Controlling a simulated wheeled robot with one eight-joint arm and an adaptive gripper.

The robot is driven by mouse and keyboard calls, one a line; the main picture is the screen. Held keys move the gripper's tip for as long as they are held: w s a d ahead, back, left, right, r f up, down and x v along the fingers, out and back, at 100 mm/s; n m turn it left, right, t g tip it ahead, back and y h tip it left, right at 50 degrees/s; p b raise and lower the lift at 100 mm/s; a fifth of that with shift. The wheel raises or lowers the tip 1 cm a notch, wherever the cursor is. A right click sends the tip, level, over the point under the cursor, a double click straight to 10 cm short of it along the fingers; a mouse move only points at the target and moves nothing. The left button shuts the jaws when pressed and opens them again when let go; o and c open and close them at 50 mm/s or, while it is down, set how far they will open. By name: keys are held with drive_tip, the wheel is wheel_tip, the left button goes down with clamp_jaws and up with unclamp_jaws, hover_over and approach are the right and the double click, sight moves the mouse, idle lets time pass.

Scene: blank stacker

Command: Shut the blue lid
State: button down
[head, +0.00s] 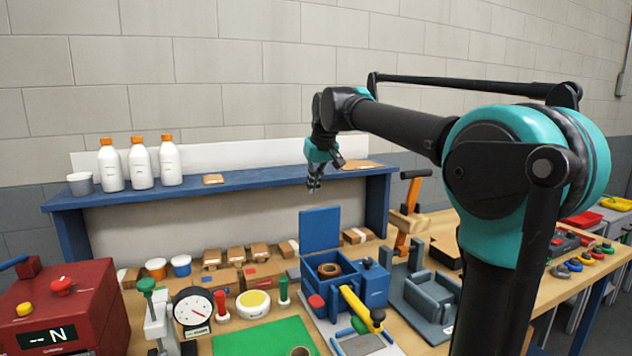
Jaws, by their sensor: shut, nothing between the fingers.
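The blue lid (320,229) stands upright, open, at the back edge of a blue box (374,285) on the workbench. A brown ring-shaped part (330,270) shows at the box's open top. My gripper (314,188) is shut and empty. It hangs in the air above the lid in the picture, in front of the blue shelf, apart from the lid. Its distance to the lid is hard to judge from this one view.
A yellow-handled tool (358,307) stands in front of the box. An orange-handled clamp (408,210) and a grey fixture (430,294) are to the right. A blue shelf (240,180) with white bottles (140,164) runs behind. A green mat (262,338) lies front left.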

sight(318, 228)
drive_tip(key=shift+s+d+f, duration=0.1)
drive_tip(key=shift+s+f, duration=0.15)
drive_tip(key=shift+f, duration=0.7)
drive_tip(key=shift+s+d+f, duration=0.1)
drive_tip(key=shift+s+f, duration=0.15)
drive_tip(key=shift+f, duration=0.65)
drive_tip(key=shift+s+d+f, duration=0.1)
drive_tip(key=shift+s+f, duration=0.15)
drive_tip(key=shift+f, duration=0.7)
